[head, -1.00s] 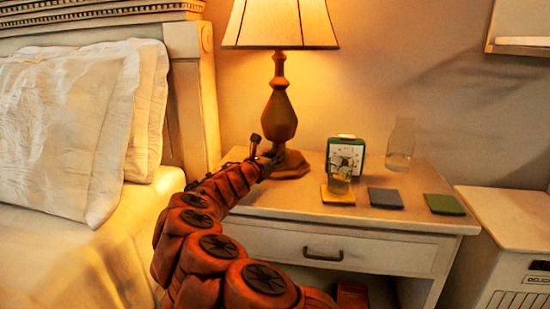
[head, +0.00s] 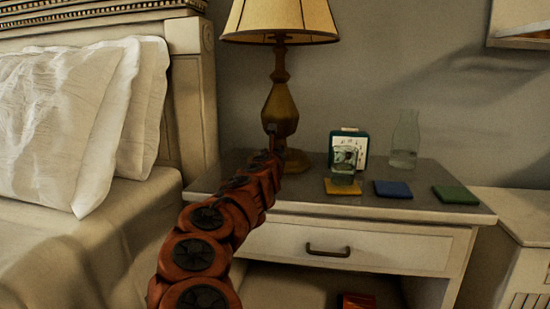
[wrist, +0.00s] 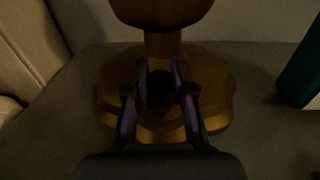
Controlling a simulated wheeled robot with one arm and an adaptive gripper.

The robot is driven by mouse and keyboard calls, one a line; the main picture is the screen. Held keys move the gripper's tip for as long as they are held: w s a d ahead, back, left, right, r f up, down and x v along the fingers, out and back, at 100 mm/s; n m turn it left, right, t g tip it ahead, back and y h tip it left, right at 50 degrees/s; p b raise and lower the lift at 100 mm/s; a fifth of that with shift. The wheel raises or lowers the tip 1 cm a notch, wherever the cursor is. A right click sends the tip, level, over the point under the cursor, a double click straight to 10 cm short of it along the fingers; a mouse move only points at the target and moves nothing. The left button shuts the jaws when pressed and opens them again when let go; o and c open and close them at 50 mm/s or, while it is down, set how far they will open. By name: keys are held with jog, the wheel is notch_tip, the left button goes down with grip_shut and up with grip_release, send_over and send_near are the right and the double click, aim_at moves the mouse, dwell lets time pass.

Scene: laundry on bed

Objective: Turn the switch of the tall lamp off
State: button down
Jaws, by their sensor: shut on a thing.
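The tall lamp (head: 281,108) stands on the nightstand with a brass-coloured body and a cream shade (head: 280,18). It gives no light now and the room is dim. My gripper (wrist: 161,78) is at the lamp's foot, and its two fingers are shut on the dark round switch (wrist: 160,90). The golden lamp base (wrist: 212,98) spreads around and behind the fingers in the wrist view. In the head view my arm reaches up to the lamp, and the gripper (head: 275,146) is small and dark there, with the switch hard to make out.
On the nightstand (head: 330,201) right of the lamp are a green-framed clock or picture (head: 360,138), a glass (head: 343,166), a clear carafe (head: 405,142) and yellow, blue (head: 393,189) and green (head: 455,195) coasters. The bed with pillows (head: 60,130) is at the left.

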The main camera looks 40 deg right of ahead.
jog(key=shift+s+d+r+n+t+y+p, duration=0.15)
jog(key=shift+s+d+n+t+y+p, duration=0.15)
jog(key=shift+d+n+t+y+p, duration=0.25)
jog(key=shift+w+a+r+n+t+y+p, duration=0.1)
jog(key=shift+n+t+y+p, duration=0.1)
jog(key=shift+n+t+y, duration=0.25)
jog(key=shift+s+a+r+n+t+y+p, duration=0.15)
jog(key=shift+n+t+y, duration=0.15)
jog(key=shift+t+y, duration=0.2)
jog(key=shift+w+a+n+t+y+p, duration=0.1)
jog(key=shift+w+n+t+y+p, duration=0.1)
jog(key=shift+n+t+y, duration=0.25)
jog(key=shift+w+a+r+n+t+y+p, duration=0.1)
jog(key=shift+n+t+y+p, duration=0.65)
jog(key=shift+y, duration=0.4)
jog(key=shift+w+a+n+t+y+p, duration=0.1)
jog(key=shift+n+t+y+p, duration=0.4)
jog(key=shift+n+y, duration=0.5)
jog(key=shift+a+y, duration=0.1)
jog(key=shift+y, duration=0.2)
jog(key=c, duration=1)
grip_release()
jog(key=shift+f, duration=0.2)
